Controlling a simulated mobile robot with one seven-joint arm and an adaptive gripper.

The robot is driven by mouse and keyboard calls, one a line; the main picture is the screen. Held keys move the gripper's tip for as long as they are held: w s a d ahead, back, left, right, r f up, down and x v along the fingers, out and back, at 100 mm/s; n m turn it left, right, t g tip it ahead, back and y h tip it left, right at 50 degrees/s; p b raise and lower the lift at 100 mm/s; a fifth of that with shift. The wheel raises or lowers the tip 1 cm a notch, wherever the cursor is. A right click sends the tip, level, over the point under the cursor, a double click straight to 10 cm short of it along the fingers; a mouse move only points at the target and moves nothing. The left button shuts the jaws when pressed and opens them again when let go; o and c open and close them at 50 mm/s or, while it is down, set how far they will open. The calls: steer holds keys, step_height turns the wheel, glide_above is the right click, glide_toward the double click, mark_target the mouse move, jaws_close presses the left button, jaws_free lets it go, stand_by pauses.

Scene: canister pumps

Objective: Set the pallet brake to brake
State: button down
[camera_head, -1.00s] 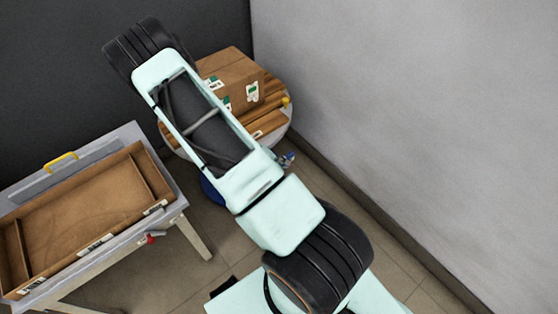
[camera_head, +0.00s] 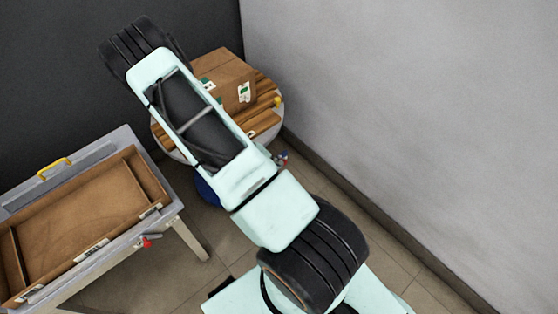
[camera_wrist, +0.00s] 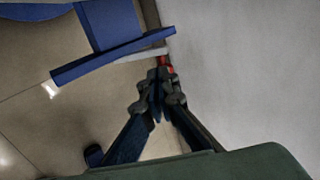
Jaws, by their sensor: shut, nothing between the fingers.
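The round pallet (camera_head: 283,118), a pale disc on a blue base (camera_head: 206,190), carries wooden planks and a carton, partly hidden by my arm. A small red-tipped part (camera_head: 283,158) shows at its near right side; it looks like the brake lever. In the wrist view a blue part of the base (camera_wrist: 110,58) fills the upper left. A pale bar ends in a red piece (camera_wrist: 164,62), right at my fingertips. My gripper (camera_wrist: 160,85) is shut and empty, pointing at that red piece. Whether it touches is unclear. The brake's setting cannot be read.
A grey table with a brown tray (camera_head: 160,195), a yellow handle (camera_head: 55,168) and a red-handled part (camera_head: 150,241) stands at left. A grey wall (camera_head: 400,120) runs close along the right side. The tiled floor between is mostly clear.

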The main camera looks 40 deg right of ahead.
steer(key=p+v, duration=0.6)
steer(key=v, duration=0.8)
steer(key=shift+r, duration=0.2)
steer(key=shift+d, duration=0.15)
